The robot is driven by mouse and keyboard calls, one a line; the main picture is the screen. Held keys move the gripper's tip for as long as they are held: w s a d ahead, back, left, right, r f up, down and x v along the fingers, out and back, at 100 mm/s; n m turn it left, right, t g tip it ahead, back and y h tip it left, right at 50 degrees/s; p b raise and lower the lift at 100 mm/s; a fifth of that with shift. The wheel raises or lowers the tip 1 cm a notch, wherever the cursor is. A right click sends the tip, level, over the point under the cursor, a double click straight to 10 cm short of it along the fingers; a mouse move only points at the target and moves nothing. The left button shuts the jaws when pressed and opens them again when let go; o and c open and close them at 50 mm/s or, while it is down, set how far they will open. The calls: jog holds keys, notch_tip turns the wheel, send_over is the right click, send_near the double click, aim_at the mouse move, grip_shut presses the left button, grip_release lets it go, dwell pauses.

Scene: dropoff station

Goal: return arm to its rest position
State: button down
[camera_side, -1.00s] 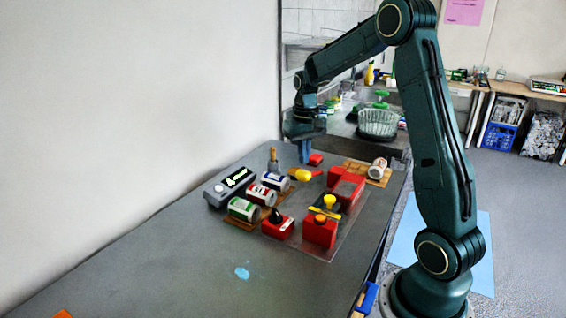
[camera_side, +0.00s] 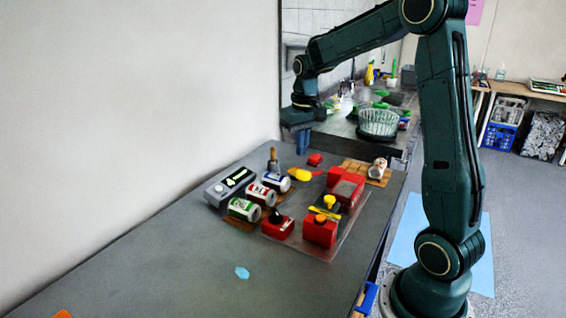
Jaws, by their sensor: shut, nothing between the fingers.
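My gripper (camera_side: 303,146) is shut and empty. It points down above the far end of the grey table (camera_side: 140,265), behind the objects lying there. My dark green arm reaches in from the right of the side view.
Several cans, one of them green and white (camera_side: 244,209), lie beside a grey box (camera_side: 230,187). Red blocks (camera_side: 320,231) stand on a clear plate. A white can (camera_side: 377,168) lies on a tan mat. The near table is mostly bare, with a blue patch (camera_side: 242,272).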

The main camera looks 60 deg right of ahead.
jog(key=s+a+r+n+t, duration=0.1)
jog(key=s+a+r, duration=0.3)
jog(key=a, duration=0.2)
jog(key=s+a+r+n+t, duration=0.2)
jog(key=s+a+r, duration=0.1)
jog(key=s+a, duration=0.3)
jog(key=s+a+n+t, duration=0.2)
jog(key=s+a, duration=0.5)
jog(key=s, duration=0.2)
jog(key=shift+s+f, duration=0.15)
jog(key=shift+f, duration=0.15)
